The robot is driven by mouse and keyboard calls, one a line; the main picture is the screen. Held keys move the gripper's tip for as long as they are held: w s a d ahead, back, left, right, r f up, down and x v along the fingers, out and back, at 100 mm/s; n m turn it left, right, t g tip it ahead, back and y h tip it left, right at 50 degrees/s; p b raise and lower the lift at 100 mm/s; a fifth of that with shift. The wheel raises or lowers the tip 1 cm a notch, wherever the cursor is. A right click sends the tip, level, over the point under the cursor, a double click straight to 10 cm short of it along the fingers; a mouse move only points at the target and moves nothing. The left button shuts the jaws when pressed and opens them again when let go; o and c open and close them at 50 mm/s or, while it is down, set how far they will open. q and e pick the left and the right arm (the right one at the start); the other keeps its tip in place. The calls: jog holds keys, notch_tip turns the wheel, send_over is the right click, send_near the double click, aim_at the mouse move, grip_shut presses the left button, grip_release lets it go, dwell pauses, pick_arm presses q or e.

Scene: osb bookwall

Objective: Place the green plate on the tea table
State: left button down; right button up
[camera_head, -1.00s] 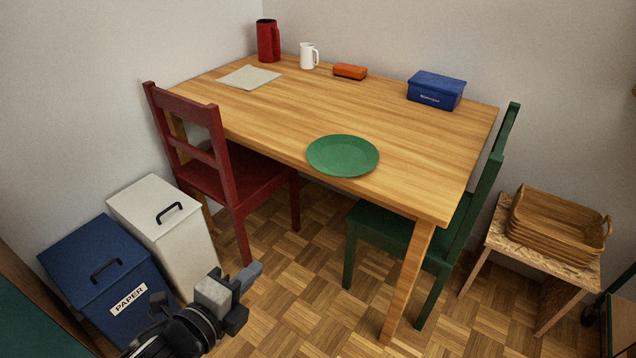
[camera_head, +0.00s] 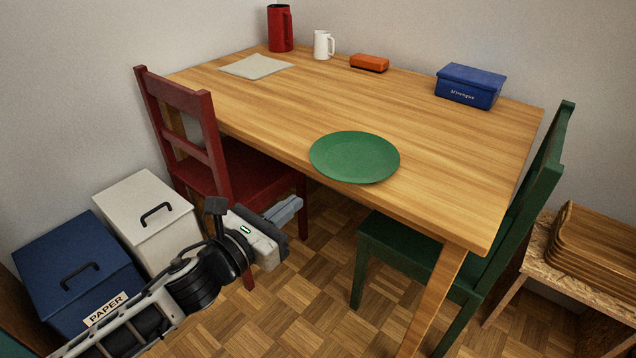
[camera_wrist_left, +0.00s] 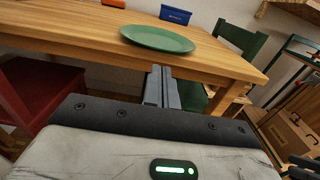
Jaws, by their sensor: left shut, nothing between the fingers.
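The green plate (camera_head: 355,157) lies flat on the large wooden table (camera_head: 470,150), close to its front edge and slightly over it. It also shows in the left wrist view (camera_wrist_left: 157,38), just beyond my fingertips. My left gripper (camera_head: 288,209) is shut and empty, in front of the table and apart from the plate, lower left of it in the head view. Its fingers (camera_wrist_left: 160,84) point toward the table edge. I cannot tell whether any table in view is the tea table.
A red chair (camera_head: 205,150) and a green chair (camera_head: 535,205) stand at the table. A blue box (camera_head: 470,86), orange case, white mug, red jug and grey mat sit farther back. White and blue bins (camera_head: 70,275) stand left. A chipboard stand (camera_head: 525,265) with stacked baskets is right.

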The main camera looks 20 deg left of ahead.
aim_at(328, 176)
pick_arm(q)
jog(key=x, duration=0.7)
jog(key=shift+w+d+f, duration=0.1)
jog(key=shift+w, duration=0.3)
jog(key=shift+w+d, duration=0.1)
pick_arm(e)
jog(key=shift+f, duration=0.2)
jog(key=shift+w, duration=0.15)
